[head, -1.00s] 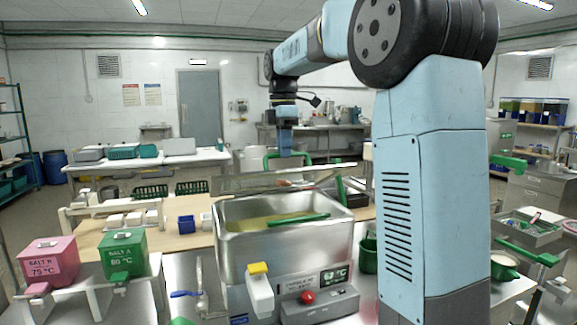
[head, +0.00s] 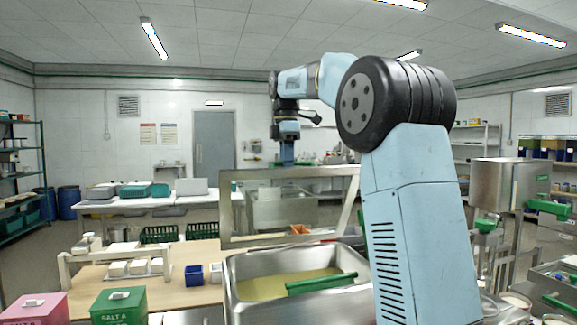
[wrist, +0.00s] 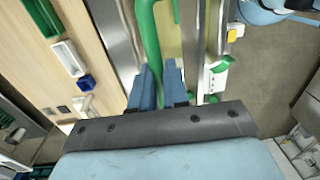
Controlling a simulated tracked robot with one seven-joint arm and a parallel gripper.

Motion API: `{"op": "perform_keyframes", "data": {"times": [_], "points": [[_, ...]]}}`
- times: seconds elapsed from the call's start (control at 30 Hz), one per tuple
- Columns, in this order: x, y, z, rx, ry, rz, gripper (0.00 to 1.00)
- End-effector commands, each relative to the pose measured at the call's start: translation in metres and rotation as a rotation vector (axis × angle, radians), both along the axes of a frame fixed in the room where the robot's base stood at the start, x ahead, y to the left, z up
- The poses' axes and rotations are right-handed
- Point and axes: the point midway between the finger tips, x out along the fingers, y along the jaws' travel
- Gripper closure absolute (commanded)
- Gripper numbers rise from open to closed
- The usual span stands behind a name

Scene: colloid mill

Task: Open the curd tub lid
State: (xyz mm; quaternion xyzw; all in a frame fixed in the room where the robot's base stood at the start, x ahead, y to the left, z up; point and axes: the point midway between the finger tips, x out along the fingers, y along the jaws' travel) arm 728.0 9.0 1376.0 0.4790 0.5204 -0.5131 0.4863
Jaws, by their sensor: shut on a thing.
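The curd tub (head: 233,298) is a steel vat with yellowish contents, low in the middle of the head view. Its lid (head: 228,238), a steel-framed see-through panel, stands roughly upright at the tub's far edge. My gripper (head: 287,155) is at the lid's top edge in the head view. In the wrist view, my gripper (wrist: 161,75) is shut on a curved green handle (wrist: 151,38), which runs between the fingers. The handle's grip point is hidden in the head view.
A green bar (head: 322,284) crosses the tub's right part. A green salt box (head: 119,308) and a pink box (head: 36,310) are at the lower left. A blue bin (head: 193,275) is on the wooden table (head: 160,297). A steel machine (head: 508,190) stands at right.

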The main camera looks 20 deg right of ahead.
Motion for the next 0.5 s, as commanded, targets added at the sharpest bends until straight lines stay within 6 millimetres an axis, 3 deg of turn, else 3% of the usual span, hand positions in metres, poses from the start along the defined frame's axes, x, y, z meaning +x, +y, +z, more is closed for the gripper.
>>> {"op": "perform_keyframes", "data": {"times": [0.4, 0.43, 0.5], "points": [[0.002, -0.008, 0.000, 0.003, 0.001, -0.012, 1.00], [0.001, -0.009, 0.001, 0.003, 0.001, -0.013, 0.84], [0.001, -0.009, 0.001, 0.002, 0.000, -0.014, 0.78]]}}
